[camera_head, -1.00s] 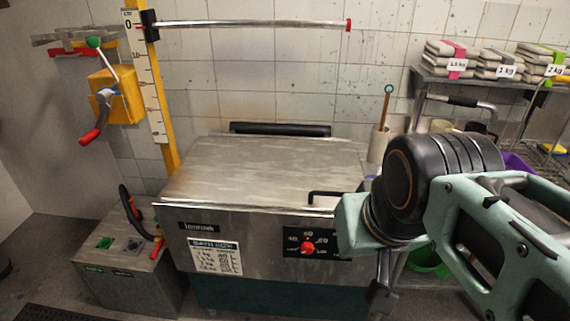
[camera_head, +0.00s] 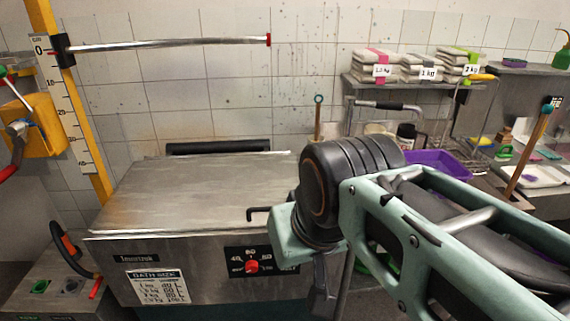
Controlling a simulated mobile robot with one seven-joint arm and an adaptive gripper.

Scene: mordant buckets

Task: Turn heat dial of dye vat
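The dye vat (camera_head: 190,190) is a grey metal box with a flat, closed-looking lid. On its front is a black panel with a red heat dial (camera_head: 251,267), with numbers around its top. Its exact setting is too small to read. My teal and black arm (camera_head: 345,185) reaches in from the right and covers the vat's right front corner, to the right of the dial.
A grey box (camera_head: 55,290) with a green switch is at lower left. A shelf with weighed packs (camera_head: 380,68), a purple tray (camera_head: 440,165) and a side table are at right.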

